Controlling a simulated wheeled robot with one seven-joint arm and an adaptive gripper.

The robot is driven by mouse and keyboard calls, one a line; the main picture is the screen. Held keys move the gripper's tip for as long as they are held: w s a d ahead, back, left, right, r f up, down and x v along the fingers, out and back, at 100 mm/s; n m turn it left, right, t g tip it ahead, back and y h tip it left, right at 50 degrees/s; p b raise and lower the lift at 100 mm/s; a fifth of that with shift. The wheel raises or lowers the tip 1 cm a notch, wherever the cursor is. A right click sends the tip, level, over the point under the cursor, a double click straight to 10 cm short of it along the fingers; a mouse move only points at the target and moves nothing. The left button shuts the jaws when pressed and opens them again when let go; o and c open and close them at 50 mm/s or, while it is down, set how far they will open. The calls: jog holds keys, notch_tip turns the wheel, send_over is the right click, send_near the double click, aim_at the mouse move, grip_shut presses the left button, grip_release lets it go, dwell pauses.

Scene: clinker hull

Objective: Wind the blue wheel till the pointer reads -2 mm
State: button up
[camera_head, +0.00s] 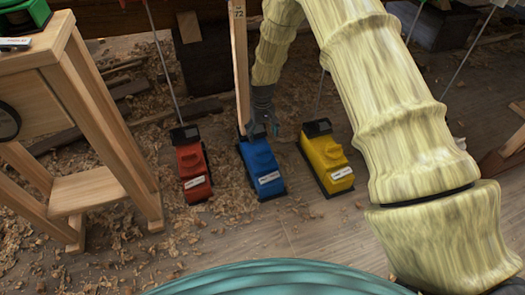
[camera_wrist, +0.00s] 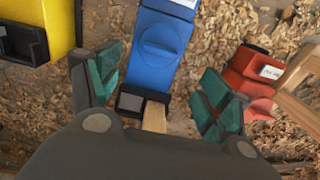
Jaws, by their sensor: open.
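The blue unit (camera_head: 263,177) stands on the floor between a red one and a yellow one. In the wrist view, the blue wheel (camera_wrist: 160,50) is a round knob with a raised bar across it, on top of the blue housing. My gripper (camera_wrist: 158,92) is open, its teal-padded fingers spread either side of the unit's dark end block, apart from the wheel. In the head view my gripper (camera_head: 263,128) is small and dark at the unit's far end. I cannot make out a pointer or its reading.
The red unit (camera_head: 192,172) and yellow unit (camera_head: 327,165) stand close either side. A wooden staff (camera_head: 240,70) with small markings rises behind the blue unit. A wooden stand (camera_head: 85,190) is at left.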

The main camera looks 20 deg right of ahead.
aim_at(262, 150)
notch_tip(262, 150, down, 10)
jog(key=b, duration=0.4)
jog(key=shift+r, duration=0.1)
jog(key=shift+c, duration=0.2)
jog(key=c, duration=1)
